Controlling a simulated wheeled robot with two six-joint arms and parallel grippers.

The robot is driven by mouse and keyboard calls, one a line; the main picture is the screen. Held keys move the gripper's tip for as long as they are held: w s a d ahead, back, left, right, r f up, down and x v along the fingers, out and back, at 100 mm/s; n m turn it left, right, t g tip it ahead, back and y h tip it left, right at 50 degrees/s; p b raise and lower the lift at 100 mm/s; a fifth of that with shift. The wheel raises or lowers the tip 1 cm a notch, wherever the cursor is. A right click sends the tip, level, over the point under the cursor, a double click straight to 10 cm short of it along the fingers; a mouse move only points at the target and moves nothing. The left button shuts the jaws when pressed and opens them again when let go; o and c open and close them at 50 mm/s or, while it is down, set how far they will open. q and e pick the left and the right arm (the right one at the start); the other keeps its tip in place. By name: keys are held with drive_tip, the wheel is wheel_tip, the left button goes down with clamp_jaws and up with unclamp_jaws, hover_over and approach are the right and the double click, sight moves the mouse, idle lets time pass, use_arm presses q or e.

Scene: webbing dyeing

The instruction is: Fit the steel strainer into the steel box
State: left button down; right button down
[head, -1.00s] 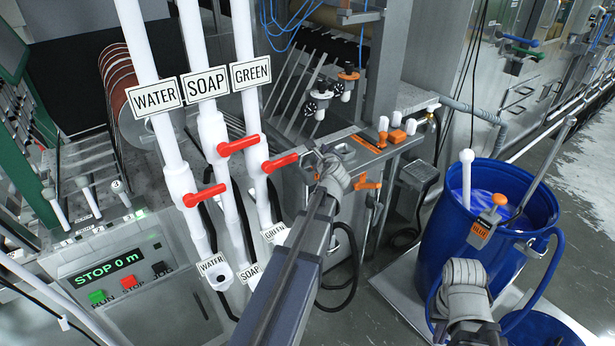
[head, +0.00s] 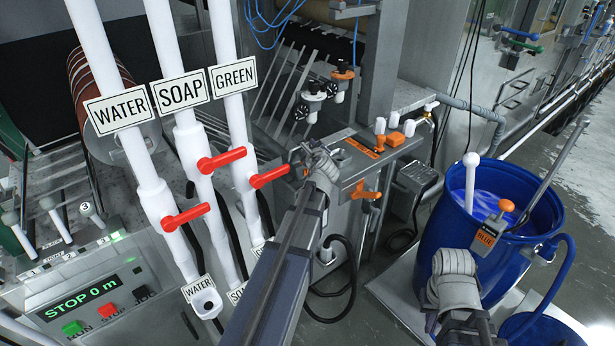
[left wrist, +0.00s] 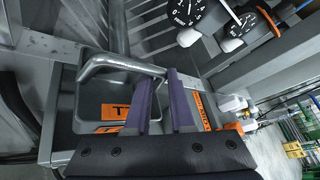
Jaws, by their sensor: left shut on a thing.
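My left gripper (head: 298,155) is at the front of the steel machine, past the red valve levers. In the left wrist view its two purple fingers (left wrist: 160,82) are shut on a bent steel bar, which looks like the handle of the steel strainer (left wrist: 112,60). The strainer's body cannot be made out clearly. A grey steel box (left wrist: 68,118) with orange labels lies under and beside the bar. I cannot tell whether the strainer is inside it. My right gripper (head: 453,268) is in front of the blue barrel, its fingers hidden.
White pipes labelled WATER, SOAP and GREEN (head: 235,105), with red levers (head: 222,160), stand close left of my left arm. A control panel (head: 95,295) is at lower left. The blue barrel (head: 435,225) stands at right. Gauges (head: 312,97) are above the machine ledge.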

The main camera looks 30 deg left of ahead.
use_arm(q)
wheel_tip(320, 180, down, 5)
drive_tip(key=b, duration=0.3)
drive_tip(key=shift+r, duration=0.2)
drive_tip(key=shift+b, duration=0.3)
wheel_tip(320, 180, down, 4)
drive_tip(key=b, duration=0.3)
drive_tip(key=shift+r+b, duration=0.1)
drive_tip(key=shift+b, duration=0.3)
drive_tip(key=shift+r, duration=0.15)
drive_tip(key=c, duration=0.8)
unclamp_jaws()
drive_tip(key=shift+o, duration=0.2)
